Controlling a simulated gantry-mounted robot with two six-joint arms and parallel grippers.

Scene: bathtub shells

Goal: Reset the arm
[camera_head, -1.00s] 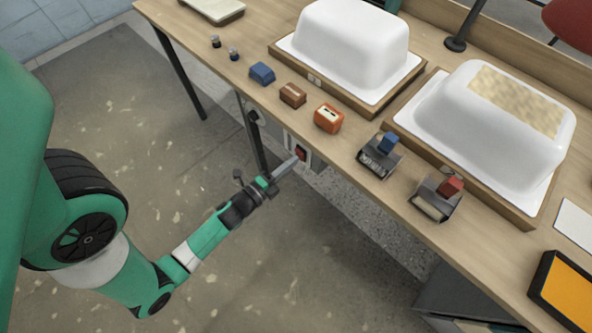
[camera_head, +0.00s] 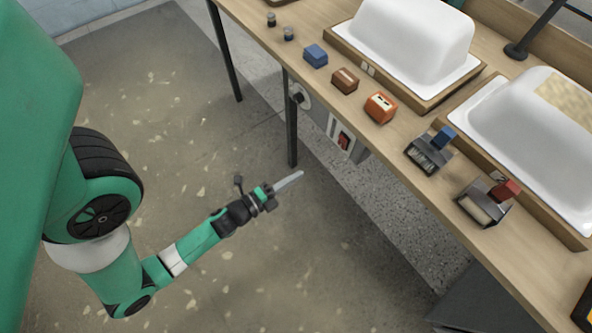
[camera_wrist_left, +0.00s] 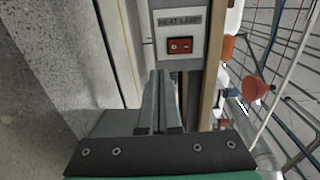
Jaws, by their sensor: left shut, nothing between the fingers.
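My left gripper (camera_head: 298,175) is shut and empty in the head view, held over the floor in front of the table. Its fingers (camera_wrist_left: 159,80) lie together in the left wrist view, pointing toward a grey box labelled "HEAT LAMP". The red rocker switch (camera_wrist_left: 179,45) on that box is just beyond the fingertips in that view. In the head view the switch (camera_head: 344,141) sits below the table's front edge, up and to the right of the gripper, with a clear gap between. My right gripper is not in view.
The wooden table (camera_head: 440,205) carries two white tub shells (camera_head: 415,40) on framed boards. Blue (camera_head: 315,55), brown (camera_head: 345,79) and orange (camera_head: 380,106) blocks and two dispensers (camera_head: 430,152) line its front edge. Dark table legs (camera_head: 291,130) stand near the gripper. The floor around the arm is clear.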

